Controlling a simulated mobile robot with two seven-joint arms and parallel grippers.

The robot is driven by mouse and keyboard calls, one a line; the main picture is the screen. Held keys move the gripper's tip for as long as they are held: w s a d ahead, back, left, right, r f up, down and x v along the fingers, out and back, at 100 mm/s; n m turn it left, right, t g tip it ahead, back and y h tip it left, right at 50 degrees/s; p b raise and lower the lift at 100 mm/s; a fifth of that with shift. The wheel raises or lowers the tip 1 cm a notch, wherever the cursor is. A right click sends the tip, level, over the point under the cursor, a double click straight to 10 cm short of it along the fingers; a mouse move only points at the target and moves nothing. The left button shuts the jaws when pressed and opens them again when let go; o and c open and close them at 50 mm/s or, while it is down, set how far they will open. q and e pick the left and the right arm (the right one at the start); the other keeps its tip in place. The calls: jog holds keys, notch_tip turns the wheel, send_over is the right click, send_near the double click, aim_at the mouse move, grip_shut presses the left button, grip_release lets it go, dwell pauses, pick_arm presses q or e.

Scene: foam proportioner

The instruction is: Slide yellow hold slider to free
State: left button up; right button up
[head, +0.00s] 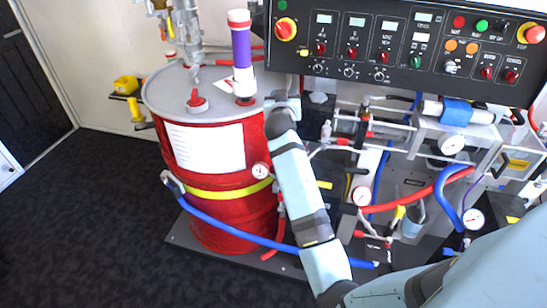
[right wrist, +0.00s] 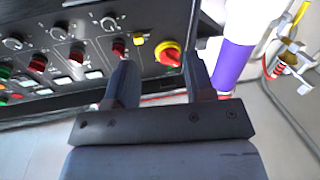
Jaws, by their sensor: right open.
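A small yellow piece (head: 304,52), likely the yellow hold slider, sits on the lower left part of the black control panel (head: 341,50), below and right of the red-and-yellow rotary switch (head: 286,28). The yellow piece also shows in the right wrist view (right wrist: 139,40), beyond and between my fingertips. Its exact slide position is too small to tell. My right gripper (right wrist: 160,72) is open and empty, its fingers pointing at the panel. In the head view my right gripper (head: 283,103) is below the panel's left end, beside the drum. My left gripper is not in view.
A red drum (head: 225,226) with a purple-and-white cylinder (head: 242,55) on top stands left of my right arm. Red and blue hoses, gauges (head: 452,144) and valves crowd the area below the panel. Open dark floor (head: 90,210) lies at left.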

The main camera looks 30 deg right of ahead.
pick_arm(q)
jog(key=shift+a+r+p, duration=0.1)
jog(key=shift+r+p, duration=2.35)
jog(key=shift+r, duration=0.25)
pick_arm(e)
jog(key=s+a+f+n+y, duration=0.6)
jog(key=s+a+f, duration=0.4)
jog(key=f, duration=0.1)
jog(key=shift+s+a+f+y, duration=0.15)
jog(key=shift+s+f+y, duration=0.1)
jog(key=shift+y, duration=0.15)
